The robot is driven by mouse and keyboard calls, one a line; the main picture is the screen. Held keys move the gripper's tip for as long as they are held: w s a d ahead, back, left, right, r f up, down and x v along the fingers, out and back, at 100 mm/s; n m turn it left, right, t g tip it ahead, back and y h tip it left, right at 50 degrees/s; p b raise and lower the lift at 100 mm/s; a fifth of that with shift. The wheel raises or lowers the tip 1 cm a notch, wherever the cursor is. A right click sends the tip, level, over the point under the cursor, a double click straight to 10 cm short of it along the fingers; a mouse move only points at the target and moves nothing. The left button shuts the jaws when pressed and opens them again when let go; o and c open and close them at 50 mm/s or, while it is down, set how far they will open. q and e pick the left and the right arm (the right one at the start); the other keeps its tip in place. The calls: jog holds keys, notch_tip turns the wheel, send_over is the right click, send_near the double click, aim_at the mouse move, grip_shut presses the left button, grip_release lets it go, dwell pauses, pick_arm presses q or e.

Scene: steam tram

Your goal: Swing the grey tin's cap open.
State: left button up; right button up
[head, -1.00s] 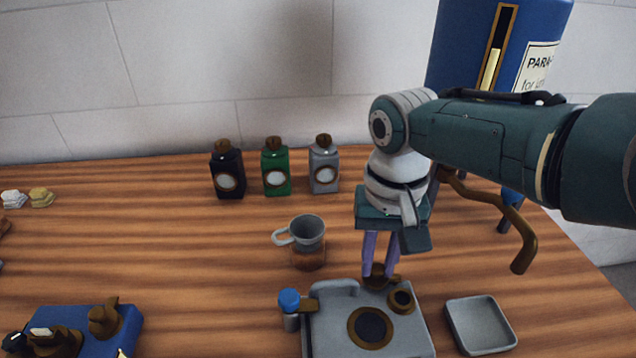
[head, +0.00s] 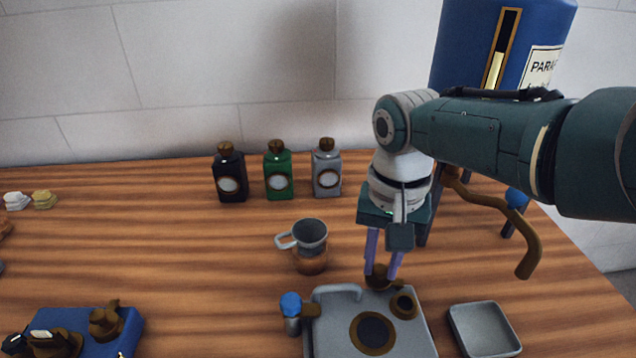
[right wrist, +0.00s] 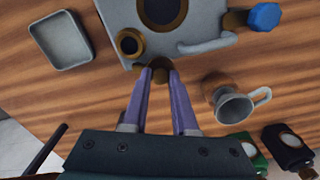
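The grey tin (head: 326,172) stands upright at the back of the table, rightmost in a row of three. Its brown cap (head: 326,144) sits on top and looks closed. My right gripper (head: 383,275) is well in front of the tin and to its right, pointing down. Its purple fingers are at a small brown fitting (head: 378,277) at the back edge of a grey fixture. In the right wrist view the fingertips (right wrist: 163,73) have the fitting between them; whether they press on it is unclear. My left gripper is out of view.
A black tin (head: 230,175) and a green tin (head: 278,175) stand left of the grey one. A grey cup (head: 311,233) sits on a brown base before them. The grey fixture (head: 335,330) and a tray (head: 484,330) are in front. A blue tank (head: 470,50) stands at right.

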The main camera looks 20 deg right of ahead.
aim_at(381, 267)
jog(key=o, duration=0.4)
notch_tip(381, 267, up, 10)
jog(key=p, duration=0.5)
jog(key=shift+p, duration=0.4)
